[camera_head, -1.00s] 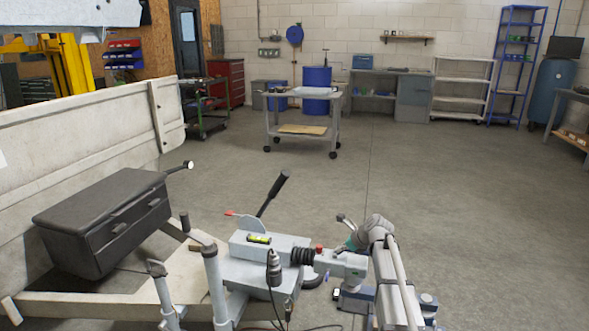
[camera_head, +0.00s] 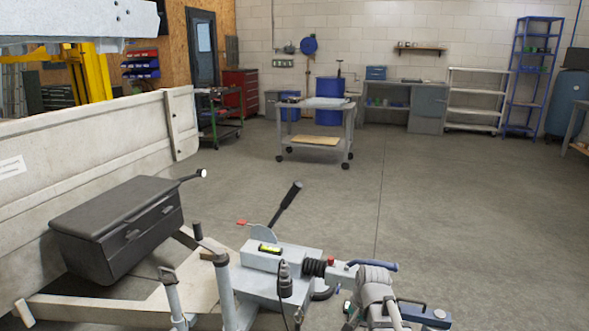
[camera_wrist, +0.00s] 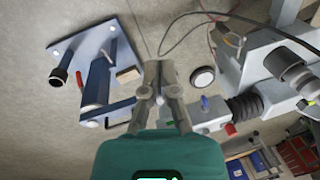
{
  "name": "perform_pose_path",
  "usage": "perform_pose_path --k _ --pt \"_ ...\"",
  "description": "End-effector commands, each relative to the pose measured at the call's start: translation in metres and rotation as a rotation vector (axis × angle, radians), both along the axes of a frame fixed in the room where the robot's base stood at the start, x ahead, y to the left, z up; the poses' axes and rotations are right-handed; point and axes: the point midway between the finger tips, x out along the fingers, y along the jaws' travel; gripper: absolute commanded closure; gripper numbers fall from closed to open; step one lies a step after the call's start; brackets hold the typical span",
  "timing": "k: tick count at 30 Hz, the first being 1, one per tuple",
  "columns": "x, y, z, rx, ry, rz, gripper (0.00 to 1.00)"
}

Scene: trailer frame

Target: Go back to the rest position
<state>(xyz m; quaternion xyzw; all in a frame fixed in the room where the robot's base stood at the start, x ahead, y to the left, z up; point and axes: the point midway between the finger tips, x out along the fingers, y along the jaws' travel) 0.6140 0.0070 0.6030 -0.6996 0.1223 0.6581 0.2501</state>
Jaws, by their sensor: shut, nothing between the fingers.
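My gripper (camera_wrist: 160,68) is in the wrist view, its two grey fingers together and empty above the floor. The trailer's coupling (camera_wrist: 208,113) appears just right of the fingers; I cannot tell the gap between them. In the head view my arm is at the lower right, in front of and beside the coupling (camera_head: 340,273). The fingers are not clearly visible there.
The grey drawbar housing with a black bellows (camera_head: 313,267) and a raised black lever (camera_head: 287,205) stands left of my arm. A blue plate device (camera_head: 424,315) lies on the floor at right. A black toolbox (camera_head: 118,225) sits on the trailer frame. Floor beyond is clear up to a cart (camera_head: 316,140).

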Motion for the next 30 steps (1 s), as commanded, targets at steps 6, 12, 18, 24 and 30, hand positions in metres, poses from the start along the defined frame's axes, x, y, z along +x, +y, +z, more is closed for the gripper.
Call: perform_pose_path --k 6,12,18,24,30 --pt "-0.042 -0.001 -0.002 -0.099 0.023 0.265 1.0" --pt "-0.065 -0.004 -0.003 -0.153 0.045 0.434 1.0" --pt "-0.077 -0.007 0.006 -0.185 0.062 0.54 1.0" --pt "-0.077 -0.007 0.026 -0.183 0.061 0.536 1.0" --pt "-0.076 -0.007 0.051 -0.184 0.06 0.535 1.0"
